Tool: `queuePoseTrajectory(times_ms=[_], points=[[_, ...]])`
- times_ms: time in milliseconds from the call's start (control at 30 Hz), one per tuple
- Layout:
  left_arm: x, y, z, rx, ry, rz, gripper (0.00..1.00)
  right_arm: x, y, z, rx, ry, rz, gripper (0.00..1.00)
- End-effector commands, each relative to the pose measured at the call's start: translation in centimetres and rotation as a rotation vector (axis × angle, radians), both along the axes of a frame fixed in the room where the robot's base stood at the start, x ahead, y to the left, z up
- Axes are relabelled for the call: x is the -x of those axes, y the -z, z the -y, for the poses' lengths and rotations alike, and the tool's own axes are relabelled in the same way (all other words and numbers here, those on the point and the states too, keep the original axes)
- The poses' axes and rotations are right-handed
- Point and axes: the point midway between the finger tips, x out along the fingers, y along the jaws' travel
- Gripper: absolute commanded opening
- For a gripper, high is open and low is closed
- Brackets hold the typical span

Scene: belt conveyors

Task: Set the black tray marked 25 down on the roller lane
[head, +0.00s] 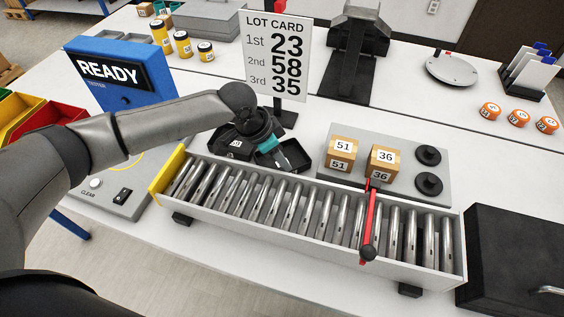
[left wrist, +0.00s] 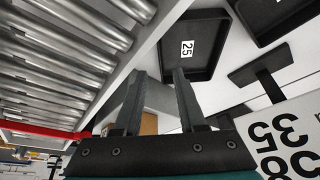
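The black tray marked 25 (left wrist: 206,62) lies face up on the table beside the roller lane (left wrist: 65,60) in the left wrist view. My left gripper (left wrist: 160,74) is open, its two dark fingers apart near one edge of this tray; I see nothing held between them. In the head view my left gripper (head: 262,145) hangs low behind the roller lane (head: 308,243). It partly hides black trays there, and I cannot tell which one is marked 25. The roller lane's bare metal rollers carry no tray. My right gripper is not in view.
A red bar (head: 370,222) crosses the lane towards its right end. Boxes marked 51 (head: 341,154) and 36 (head: 382,160) stand on a grey plate behind it. The lot card (head: 275,52) stands close behind my gripper. Another black tray (left wrist: 274,20) lies nearby.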

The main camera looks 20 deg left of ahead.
Motion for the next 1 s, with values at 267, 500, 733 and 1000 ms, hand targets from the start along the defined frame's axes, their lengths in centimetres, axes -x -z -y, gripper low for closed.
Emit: queuePoseTrajectory(times_ms=[267, 500, 733, 1000], points=[[-0.5, 1.8, 0.5, -0.001, 0.0, 0.0, 0.4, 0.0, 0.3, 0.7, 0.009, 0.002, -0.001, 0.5], [-1.3, 4.8, 1.4, -0.001, 0.0, -0.001, 0.4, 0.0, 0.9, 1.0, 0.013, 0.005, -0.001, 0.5], [-1.6, 5.7, 1.7, -0.001, -0.001, 0.001, 0.4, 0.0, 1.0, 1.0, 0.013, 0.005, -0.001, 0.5], [-1.6, 5.6, 1.7, -0.001, -0.001, 0.001, 0.27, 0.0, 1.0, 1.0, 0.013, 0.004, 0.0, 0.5]])
